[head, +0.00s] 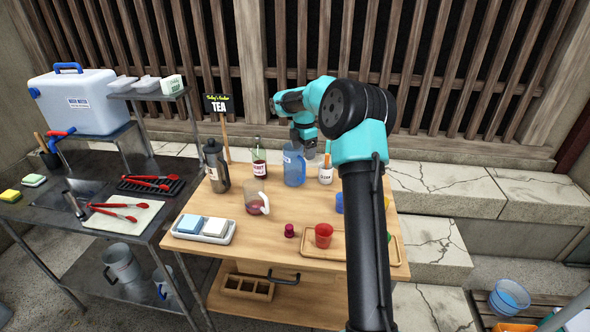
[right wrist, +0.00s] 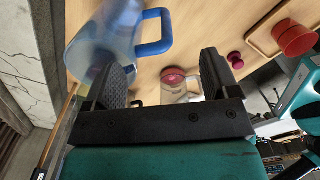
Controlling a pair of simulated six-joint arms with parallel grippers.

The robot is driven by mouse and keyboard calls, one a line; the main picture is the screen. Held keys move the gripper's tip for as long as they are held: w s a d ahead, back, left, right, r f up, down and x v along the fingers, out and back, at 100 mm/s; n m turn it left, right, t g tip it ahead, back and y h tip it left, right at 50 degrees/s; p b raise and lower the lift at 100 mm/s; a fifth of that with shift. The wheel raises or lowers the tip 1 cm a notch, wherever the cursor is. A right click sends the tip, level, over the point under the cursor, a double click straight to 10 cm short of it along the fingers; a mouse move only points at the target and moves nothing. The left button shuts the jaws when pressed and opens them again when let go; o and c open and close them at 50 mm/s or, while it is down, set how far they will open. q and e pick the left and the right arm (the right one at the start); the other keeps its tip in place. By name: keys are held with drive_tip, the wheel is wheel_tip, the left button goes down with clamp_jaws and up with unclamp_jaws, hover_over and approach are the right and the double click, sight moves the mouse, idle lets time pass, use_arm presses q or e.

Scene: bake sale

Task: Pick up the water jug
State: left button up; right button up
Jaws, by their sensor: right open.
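The water jug (head: 294,166) is a clear blue jug standing upright at the back of the wooden table. In the right wrist view the jug (right wrist: 98,48) fills the upper left, with its solid blue handle (right wrist: 155,34) extending to the right. My right gripper (head: 308,147) is at the jug's upper part in the head view, partly hidden by my own arm. In the wrist view the right gripper (right wrist: 165,72) is open with nothing between its fingers; the jug is beyond the left finger, and contact cannot be told. My left gripper is in neither view.
A dark red bottle (head: 259,158) and a labelled cup (head: 326,172) flank the jug closely. A grey flask (head: 215,166), a glass pitcher (head: 257,199) and a red cup (head: 323,235) stand on the table (head: 268,239). The wooden slat wall is behind.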

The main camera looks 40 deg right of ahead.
sight(302, 160)
drive_tip(key=shift+f, duration=0.15)
drive_tip(key=shift+w+f, duration=0.2)
drive_tip(key=shift+f, duration=1.05)
drive_tip(key=shift+w+f, duration=0.15)
drive_tip(key=shift+f, duration=1.1)
drive_tip(key=shift+c, duration=0.5)
drive_tip(key=c, duration=1.1)
drive_tip(key=shift+o, duration=0.2)
drive_tip(key=shift+r, duration=1.95)
drive_tip(key=shift+s+a+r, duration=0.2)
drive_tip(key=shift+s+a, duration=1.55)
drive_tip(key=shift+a, duration=0.2)
drive_tip(key=shift+s+a+r, duration=0.2)
drive_tip(key=shift+s+a, duration=1.55)
drive_tip(key=shift+a, duration=0.25)
drive_tip(key=shift+s+a+r, duration=0.2)
drive_tip(key=shift+s+a, duration=1.55)
drive_tip(key=shift+a, duration=0.2)
